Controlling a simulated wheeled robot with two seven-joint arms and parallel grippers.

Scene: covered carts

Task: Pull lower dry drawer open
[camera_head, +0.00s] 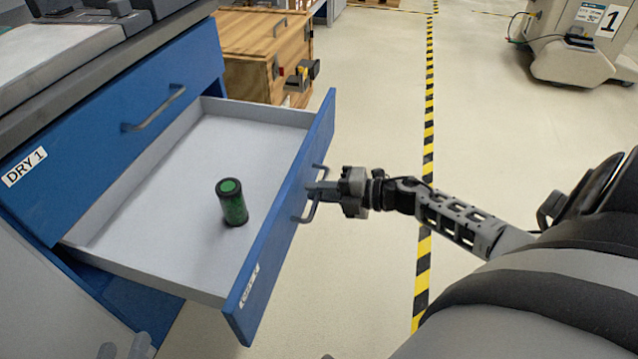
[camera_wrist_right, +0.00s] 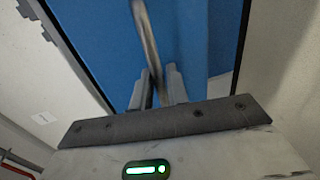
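The lower drawer (camera_head: 105,248) is pulled well out of the blue cabinet below the DRY 1 drawer (camera_head: 95,130). Its grey-white floor and inner walls show. A dark cylinder with a green top (camera_head: 232,202) stands inside it. My right gripper (camera_head: 318,191) is at the drawer's front handle (camera_head: 311,211). In the right wrist view the two fingers (camera_wrist_right: 158,88) close around the handle bar (camera_wrist_right: 148,45) against the blue front. My left gripper (camera_head: 124,348) shows only in part at the bottom left edge, its two tips apart and nothing seen between them.
A wooden crate (camera_head: 262,45) stands behind the drawer. Black and yellow floor tape (camera_head: 428,120) runs past my right arm. A grey wheeled unit marked 1 (camera_head: 580,45) stands at the far right. The floor in front of the drawer is clear.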

